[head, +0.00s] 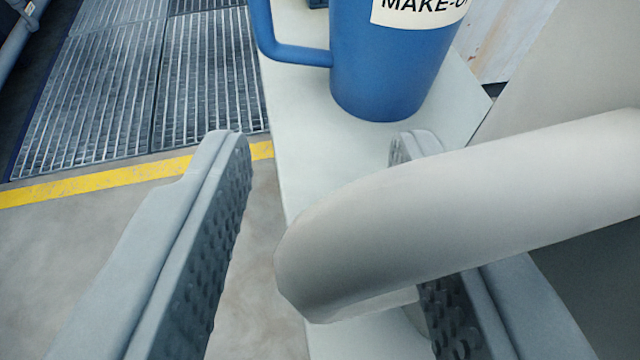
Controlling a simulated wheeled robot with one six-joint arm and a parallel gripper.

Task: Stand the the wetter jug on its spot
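A pale grey-white jug (575,65) fills the right side, very close and only partly in view; no label on it shows, so I cannot tell from the picture that it is the wetter jug. Its thick handle (450,205) reaches left and bends back below. My gripper (325,145) is open. The handle crosses over the right finger, which shows on both sides of it, and its bend lies between the fingers. The left finger is clear of the handle, with a gap. I cannot tell whether the right finger touches it. No marked spot is visible.
A blue jug (385,65) with a label reading "MAKE-U", cut off, stands upright on a narrow pale bench (310,130) beyond the fingers, handle to the left. Left of the bench are concrete floor, a yellow line (100,190) and metal grating (150,90).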

